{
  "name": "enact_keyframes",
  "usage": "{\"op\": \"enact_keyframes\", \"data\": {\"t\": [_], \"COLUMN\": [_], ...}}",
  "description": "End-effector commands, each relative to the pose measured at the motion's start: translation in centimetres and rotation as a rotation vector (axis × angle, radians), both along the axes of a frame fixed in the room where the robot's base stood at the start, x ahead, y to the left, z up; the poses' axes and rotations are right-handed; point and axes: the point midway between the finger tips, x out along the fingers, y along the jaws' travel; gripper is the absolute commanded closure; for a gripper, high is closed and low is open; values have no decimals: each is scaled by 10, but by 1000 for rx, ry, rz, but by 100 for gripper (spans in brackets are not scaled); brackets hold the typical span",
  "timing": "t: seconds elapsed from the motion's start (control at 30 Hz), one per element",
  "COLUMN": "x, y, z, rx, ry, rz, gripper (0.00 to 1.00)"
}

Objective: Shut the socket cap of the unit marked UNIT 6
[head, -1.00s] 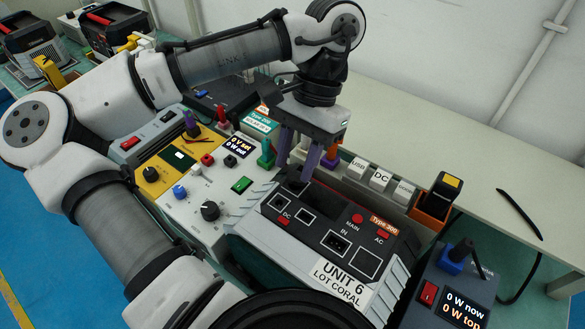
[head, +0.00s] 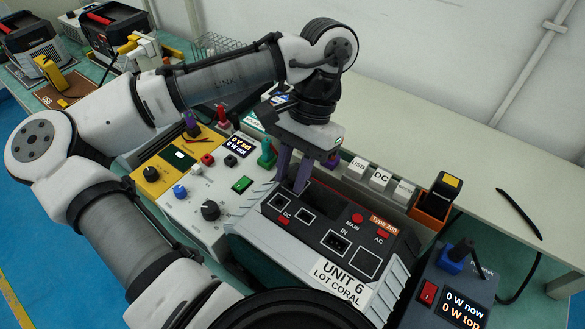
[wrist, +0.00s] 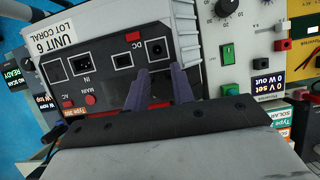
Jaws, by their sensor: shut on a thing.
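The unit marked UNIT 6 (head: 341,276) is a dark-topped grey box with Type 200 and LOT CORAL labels, in front of my arm in the head view. Its panel (wrist: 98,62) also shows in the wrist view, with several sockets, red buttons and a round socket (wrist: 157,47) at the end of the row. My gripper (head: 293,184) is at the unit's upper-left end, fingers down. In the wrist view my gripper (wrist: 160,76) has its fingers just below the round socket, shut on a dark part that appears to be the socket cap. The cap is mostly hidden.
A white and yellow power supply (head: 195,190) stands close on the left. A load box with a display (head: 462,308) is at the right. Labelled white blocks (head: 379,179) and an orange holder (head: 430,209) stand behind. The bench at the back right is mostly clear.

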Motion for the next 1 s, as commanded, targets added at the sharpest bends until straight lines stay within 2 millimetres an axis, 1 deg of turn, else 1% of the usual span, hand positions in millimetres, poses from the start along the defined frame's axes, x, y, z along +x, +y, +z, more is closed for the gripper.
{"op": "enact_keyframes", "data": {"t": [0.17, 0.5, 0.83, 0.87, 0.93, 1.0], "x": [-2, -7, -7, -7, -7, -7], "y": [1, 5, 5, 5, 5, 5], "z": [-2, -10, -10, -10, -10, -10], "rx": [-28, -153, -159, -159, -160, -158], "ry": [-31, -200, -212, -212, -211, -211], "rz": [-1, 0, 1, 1, 0, 0], "gripper": [99, 99, 99, 74, 65, 64]}}
